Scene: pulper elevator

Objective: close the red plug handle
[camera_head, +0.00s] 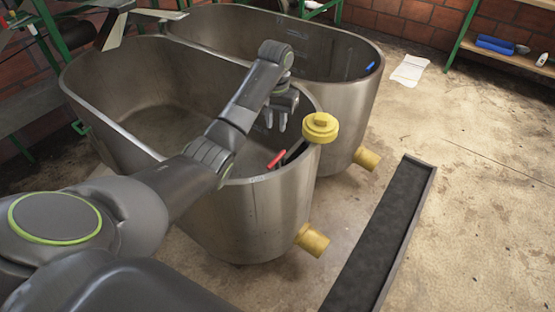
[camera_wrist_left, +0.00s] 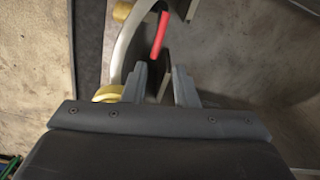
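The red plug handle (camera_head: 276,159) is a short red grip just inside the front rim of the nearer metal tank (camera_head: 250,215). A dark bar (camera_head: 296,151) lies beside it and runs toward the yellow cap (camera_head: 320,127) at the rim. My left gripper (camera_head: 275,124) hangs over the tank, above the handle and apart from it. In the left wrist view the red handle (camera_wrist_left: 159,38) shows beyond the fingertips of my left gripper (camera_wrist_left: 160,76). The fingers are apart, with nothing held; a dark part shows behind the gap. My right gripper is not in view.
A second metal tank (camera_head: 352,105) stands behind the nearer one. Yellow outlet pipes (camera_head: 312,240) stick out low. A dark floor channel (camera_head: 380,240) runs on the right. A shelf (camera_head: 510,55) is at the back right.

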